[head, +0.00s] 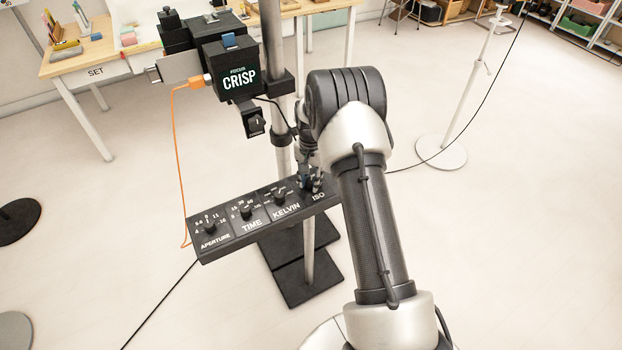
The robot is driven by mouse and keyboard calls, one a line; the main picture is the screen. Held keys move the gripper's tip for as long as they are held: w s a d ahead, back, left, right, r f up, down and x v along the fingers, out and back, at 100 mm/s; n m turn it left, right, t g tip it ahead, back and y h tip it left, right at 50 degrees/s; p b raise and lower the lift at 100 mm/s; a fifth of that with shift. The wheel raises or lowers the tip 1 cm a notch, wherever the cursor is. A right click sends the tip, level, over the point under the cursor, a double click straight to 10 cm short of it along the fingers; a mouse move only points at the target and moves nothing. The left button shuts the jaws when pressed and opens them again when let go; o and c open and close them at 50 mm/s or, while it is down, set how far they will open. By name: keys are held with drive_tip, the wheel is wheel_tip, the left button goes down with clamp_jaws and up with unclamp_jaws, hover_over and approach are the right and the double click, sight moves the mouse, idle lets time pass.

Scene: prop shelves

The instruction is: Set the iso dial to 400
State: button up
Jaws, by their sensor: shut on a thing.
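A black control panel (232,240) is mounted on a stand and carries a row of dials labelled APERTURE, TIME, KELVIN and ISO. The ISO dial is at the panel's right end, above its white ISO label (319,195). My gripper (309,185) is at that dial, shut on it from above. The fingers and my arm hide the dial's knob and its number scale, so I cannot read its setting. The aperture dial (209,227), time dial (246,212) and kelvin dial (279,194) stand uncovered to the left.
A black CRISP camera box (230,70) sits above the panel on a pole. An orange cable (176,150) hangs from it down to the panel's left end. A wooden table (75,60) stands at the back left. Pale open floor lies around the stand.

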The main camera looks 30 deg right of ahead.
sight(311, 180)
idle(0.3)
drive_tip(key=o, duration=1.1)
drive_tip(key=shift+c, duration=0.2)
wheel_tip(311, 180, up, 12)
idle(0.4)
